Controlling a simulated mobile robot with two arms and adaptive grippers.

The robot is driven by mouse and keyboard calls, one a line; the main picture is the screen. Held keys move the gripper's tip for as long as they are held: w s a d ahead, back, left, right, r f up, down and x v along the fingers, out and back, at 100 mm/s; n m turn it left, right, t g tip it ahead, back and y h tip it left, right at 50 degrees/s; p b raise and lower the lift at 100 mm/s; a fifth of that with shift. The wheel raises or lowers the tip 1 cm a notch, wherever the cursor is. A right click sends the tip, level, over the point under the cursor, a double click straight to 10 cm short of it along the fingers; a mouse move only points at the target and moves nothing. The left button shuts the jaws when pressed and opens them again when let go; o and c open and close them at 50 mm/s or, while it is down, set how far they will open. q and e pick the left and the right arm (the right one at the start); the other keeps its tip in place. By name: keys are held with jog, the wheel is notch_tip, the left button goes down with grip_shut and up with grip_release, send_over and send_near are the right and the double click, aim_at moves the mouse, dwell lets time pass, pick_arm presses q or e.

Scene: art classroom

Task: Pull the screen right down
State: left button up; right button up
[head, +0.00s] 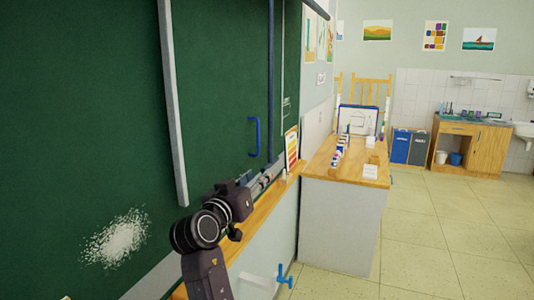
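I cannot make out a pull-down screen for certain. A dark bar (316,8) juts out at the top, cut off by the picture edge; I cannot tell whether it belongs to the screen. My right gripper (247,206) is in front of the green board (90,110), close to its wooden ledge. It points away from me, its two dark fingers look spread apart, and nothing shows between them. My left gripper is out of view.
A grey vertical bar (172,100) and a blue handle (254,137) are on the board. A blue tap-like fitting (284,277) is low on the wall. A wooden-topped counter (320,177) stands beyond the ledge. The tiled floor (440,240) at right is clear.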

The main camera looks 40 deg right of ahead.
aim_at(267, 165)
jog(key=p+x, duration=0.2)
jog(key=x, duration=0.4)
jog(key=shift+w+d+p, duration=0.2)
jog(key=shift+d+p, duration=0.1)
jog(key=shift+d, duration=0.05)
jog(key=shift+w+d, duration=0.2)
jog(key=shift+d, duration=0.25)
grip_shut()
jog(key=shift+f, duration=0.1)
